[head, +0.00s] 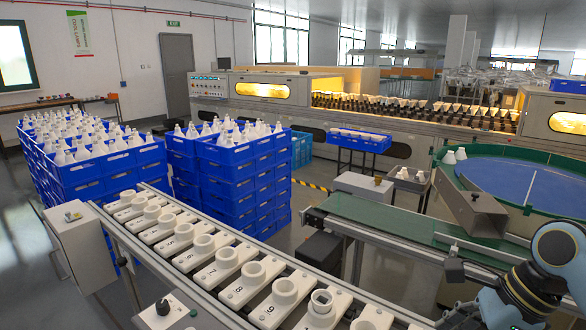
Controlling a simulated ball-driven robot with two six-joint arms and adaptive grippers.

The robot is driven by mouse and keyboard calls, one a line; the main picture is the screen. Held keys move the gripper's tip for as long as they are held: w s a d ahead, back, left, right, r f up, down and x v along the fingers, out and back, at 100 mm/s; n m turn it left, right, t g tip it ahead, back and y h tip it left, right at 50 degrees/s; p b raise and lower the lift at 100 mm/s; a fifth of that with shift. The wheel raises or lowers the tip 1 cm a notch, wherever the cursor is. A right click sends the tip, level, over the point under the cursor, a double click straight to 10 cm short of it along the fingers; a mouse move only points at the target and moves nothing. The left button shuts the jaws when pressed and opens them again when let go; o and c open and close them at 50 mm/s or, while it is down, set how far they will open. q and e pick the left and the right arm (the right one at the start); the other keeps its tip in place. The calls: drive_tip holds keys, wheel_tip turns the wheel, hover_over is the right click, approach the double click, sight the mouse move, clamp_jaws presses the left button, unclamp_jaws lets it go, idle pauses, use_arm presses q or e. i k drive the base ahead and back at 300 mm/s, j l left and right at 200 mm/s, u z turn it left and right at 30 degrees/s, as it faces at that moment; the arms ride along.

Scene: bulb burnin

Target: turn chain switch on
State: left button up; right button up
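The conveyor carries a row of white numbered holders with round sockets. My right arm shows at the lower right, with blue joints. My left gripper is not in view.
A grey box with a small knob (80,245) stands left of the conveyor. Stacked blue crates (228,185) hold white bulbs behind it. A green belt (400,222) and a round blue table (520,188) lie right. Another grey box (362,187) stands mid-scene.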

sight(162, 306)
drive_tip(key=k+j, duration=0.95)
drive_tip(key=k, duration=0.1)
